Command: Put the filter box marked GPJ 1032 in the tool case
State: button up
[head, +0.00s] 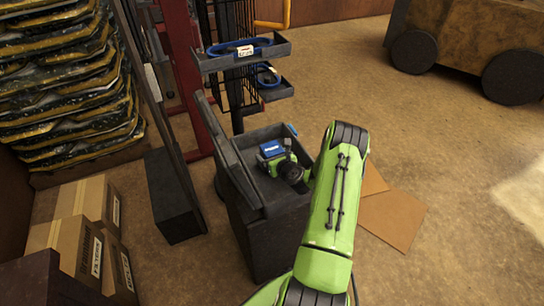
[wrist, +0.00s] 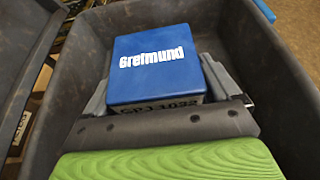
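The filter box (wrist: 155,75) is blue with the word Greimund on top. Part of its GPJ 1032 marking shows on its dark near side, just above my gripper's body. It also shows in the head view (head: 271,149), within the tool case. The tool case (head: 305,199) is dark grey and open, its lid (head: 240,172) raised at the left. My gripper (wrist: 158,88) reaches into the case, its grey fingers against both sides of the box. The box's underside is hidden, so I cannot tell whether it touches the case floor.
The case sits on a dark stand (head: 275,240). Behind it, a rack has two grey trays with blue coiled items (head: 240,48). Cartons (head: 80,235) stand at the lower left. Flat cardboard (head: 393,217) lies on the floor at right, where there is free room.

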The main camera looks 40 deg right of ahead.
jog(key=shift+o, duration=0.6)
jog(key=shift+s+r, duration=0.1)
jog(key=shift+r, duration=0.15)
jog(key=p+v, duration=0.1)
jog(key=v, duration=1)
jog(key=shift+s+a, duration=0.25)
jog(key=shift+s, duration=0.1)
jog(key=shift+r+p, duration=0.1)
jog(key=shift+p, duration=0.25)
